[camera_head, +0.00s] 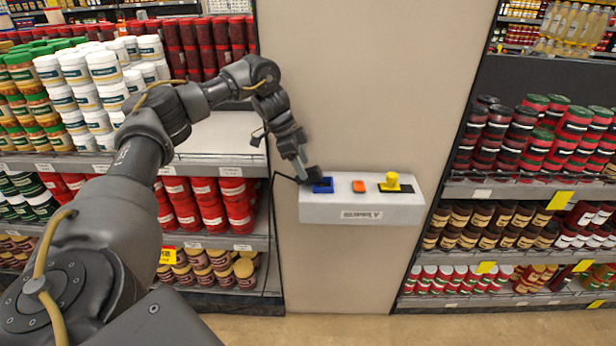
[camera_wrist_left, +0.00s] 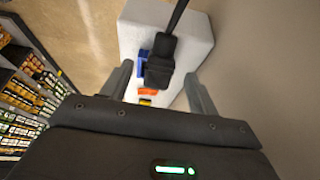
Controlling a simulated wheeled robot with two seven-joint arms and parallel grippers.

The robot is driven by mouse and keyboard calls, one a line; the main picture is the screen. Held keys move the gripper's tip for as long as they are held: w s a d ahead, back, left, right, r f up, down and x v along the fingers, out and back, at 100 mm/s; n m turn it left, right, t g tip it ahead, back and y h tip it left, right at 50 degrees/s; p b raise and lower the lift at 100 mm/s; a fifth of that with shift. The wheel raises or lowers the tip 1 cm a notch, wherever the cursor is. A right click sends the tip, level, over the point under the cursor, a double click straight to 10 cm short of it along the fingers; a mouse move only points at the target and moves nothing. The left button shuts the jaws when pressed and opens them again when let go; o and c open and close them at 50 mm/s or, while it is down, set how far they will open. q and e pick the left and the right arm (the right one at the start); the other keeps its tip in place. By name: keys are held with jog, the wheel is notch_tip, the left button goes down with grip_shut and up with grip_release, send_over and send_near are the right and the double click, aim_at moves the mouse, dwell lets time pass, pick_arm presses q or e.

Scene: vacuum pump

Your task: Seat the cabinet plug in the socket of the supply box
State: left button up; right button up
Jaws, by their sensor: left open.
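The white supply box (camera_head: 340,208), labelled SUPPLY, is fixed to the beige wall panel. Its blue socket (camera_head: 323,186) is at the left end of the top. The black cabinet plug (camera_head: 314,173) is at the socket, partly covering it; the blue socket (camera_wrist_left: 142,62) shows beside the plug (camera_wrist_left: 160,62) in the left wrist view. I cannot tell how deep the plug sits. My left gripper (camera_head: 304,172) is just above the plug; in the wrist view its open fingers (camera_wrist_left: 159,72) are spread on both sides of it, with gaps. My right gripper is not in view.
A black cable (camera_head: 274,200) hangs down left of the box. Stocked shelves (camera_head: 215,160) flank the panel on both sides.

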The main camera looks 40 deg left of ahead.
aim_at(307, 171)
pick_arm(q)
jog(key=x, duration=0.3)
jog(key=shift+w+d+f+p, duration=0.15)
jog(key=shift+w+f+p, duration=0.05)
jog(key=shift+p, duration=0.1)
jog(key=c, duration=1.2)
jog(key=shift+o, duration=0.2)
